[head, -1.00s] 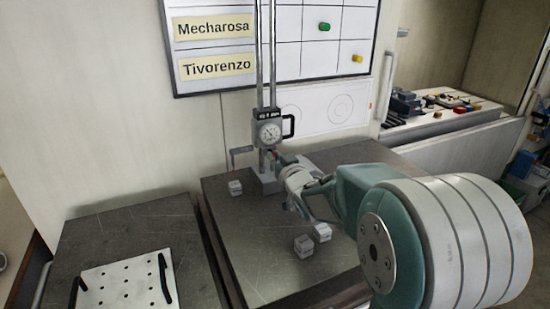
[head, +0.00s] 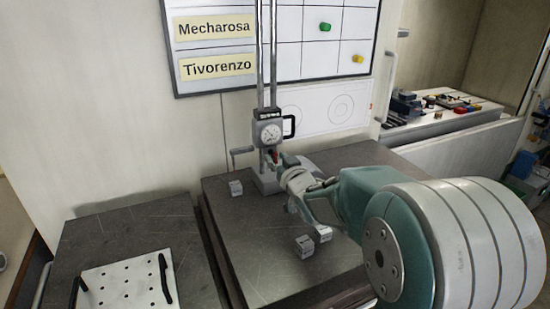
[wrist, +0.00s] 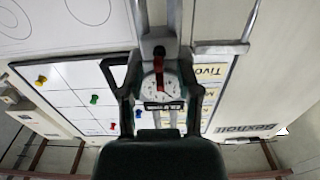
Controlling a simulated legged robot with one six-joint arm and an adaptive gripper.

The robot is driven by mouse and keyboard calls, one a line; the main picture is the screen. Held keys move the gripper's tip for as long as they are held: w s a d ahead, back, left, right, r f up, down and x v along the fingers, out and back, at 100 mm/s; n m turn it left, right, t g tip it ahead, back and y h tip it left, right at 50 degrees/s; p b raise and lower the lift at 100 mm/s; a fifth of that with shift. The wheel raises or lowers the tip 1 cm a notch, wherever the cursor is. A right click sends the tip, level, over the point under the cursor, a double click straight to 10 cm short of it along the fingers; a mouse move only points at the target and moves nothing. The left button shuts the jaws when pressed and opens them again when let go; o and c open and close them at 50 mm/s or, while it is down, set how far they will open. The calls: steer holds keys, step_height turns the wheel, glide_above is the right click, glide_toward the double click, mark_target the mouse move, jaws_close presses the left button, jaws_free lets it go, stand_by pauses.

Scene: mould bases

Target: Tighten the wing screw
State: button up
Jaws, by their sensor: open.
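The height gauge (head: 270,132) with its round dial stands on the dark metal plate. A small red part (head: 275,157), which looks like the wing screw, shows just below the dial; its wings are not clear. In the wrist view the picture is upside down, and the red part (wrist: 159,72) overlaps the dial (wrist: 160,87), between my two fingers. My gripper (head: 282,166) is open beside the gauge column, close to the red part. In the wrist view my gripper (wrist: 157,68) has its fingers apart on either side, with no clear contact.
A white perforated plate (head: 125,285) with black handles is on the left table. A whiteboard (head: 340,35) hangs behind the gauge. The plate's front left is clear.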

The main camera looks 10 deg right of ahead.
steer(key=s+d, duration=0.1)
steer(key=s, duration=0.5)
steer(key=shift+s, duration=0.2)
steer(key=shift+d+f, duration=0.1)
